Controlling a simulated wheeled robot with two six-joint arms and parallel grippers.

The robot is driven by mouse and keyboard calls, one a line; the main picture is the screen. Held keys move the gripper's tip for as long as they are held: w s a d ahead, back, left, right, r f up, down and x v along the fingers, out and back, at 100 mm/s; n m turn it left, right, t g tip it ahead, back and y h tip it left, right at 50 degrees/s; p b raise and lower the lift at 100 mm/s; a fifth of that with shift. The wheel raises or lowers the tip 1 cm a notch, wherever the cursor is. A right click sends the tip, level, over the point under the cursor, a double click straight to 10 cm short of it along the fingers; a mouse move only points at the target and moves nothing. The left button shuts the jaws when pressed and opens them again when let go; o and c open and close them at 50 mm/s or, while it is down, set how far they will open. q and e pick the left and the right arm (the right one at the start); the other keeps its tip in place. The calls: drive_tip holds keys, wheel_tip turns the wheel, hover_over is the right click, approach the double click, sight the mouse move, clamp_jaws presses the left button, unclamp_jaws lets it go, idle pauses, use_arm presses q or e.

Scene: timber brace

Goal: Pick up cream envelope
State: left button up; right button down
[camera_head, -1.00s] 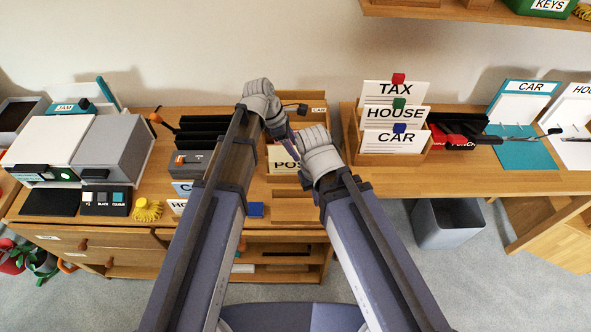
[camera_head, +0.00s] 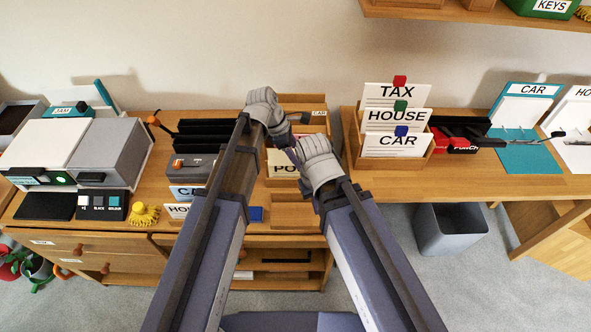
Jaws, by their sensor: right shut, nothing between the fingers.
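No whole cream envelope can be made out. A pale card lettered "PO" (camera_head: 284,168) shows at the front of a wooden tray (camera_head: 292,196) in the middle of the desk, partly hidden by my arms. My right gripper (camera_head: 293,154) is shut and empty, over the tray close to this card; whether it touches is unclear. My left gripper (camera_head: 281,138) is beside it, just above and to the left, its fingers mostly hidden behind its own wrist; I cannot tell its opening.
A wooden card rack (camera_head: 396,160) with "TAX", "HOUSE" and "CAR" cards stands to the right. A grey printer (camera_head: 112,150) and a yellow coiled thing (camera_head: 143,214) are at the left. A grey bin (camera_head: 450,230) stands on the floor.

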use_arm(q)
drive_tip(key=c, duration=0.8)
clamp_jaws()
drive_tip(key=shift+w, duration=0.1)
idle(0.5)
